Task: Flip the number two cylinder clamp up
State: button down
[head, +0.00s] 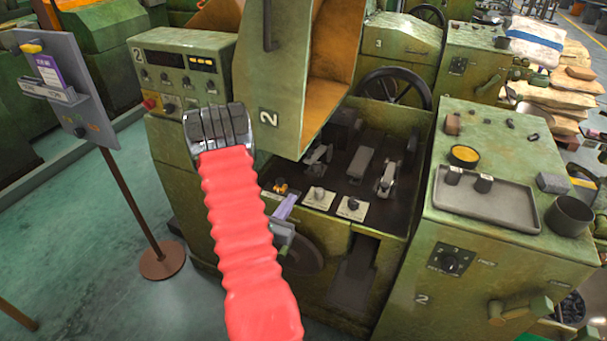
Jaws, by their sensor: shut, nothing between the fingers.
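The machine marked 2 (175,195) stands open, its orange-lined cover (335,75) raised. In its dark bay are a small pale metal clamp-like part (317,158) at the left, a grey bar (357,165) in the middle, and a silvery lever-like part (386,178) at the right. I cannot tell which is the cylinder clamp, or whether it is up or down. My gripper (218,128), dark metal at the end of my red ribbed arm, is shut and empty. It appears in front of the machine's left side, left of the bay and apart from these parts.
A control panel (185,68) with knobs is at the upper left. A sign stand (130,200) is further left. The right cabinet (450,240) carries a grey tray (485,200) and a dark cup (570,215). Two white-plated knobs (335,202) sit at the bay's front. Green floor is open at left.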

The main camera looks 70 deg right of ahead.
jog(key=shift+d, duration=0.15)
jog(key=d, duration=0.6)
jog(key=s+d, duration=0.1)
jog(key=d, duration=0.3)
jog(key=shift+f, duration=0.25)
notch_tip(320, 180, up, 2)
jog(key=shift+d+r, duration=0.1)
jog(key=shift+d, duration=0.05)
jog(key=shift+d+r, duration=0.25)
jog(key=shift+r, duration=0.6)
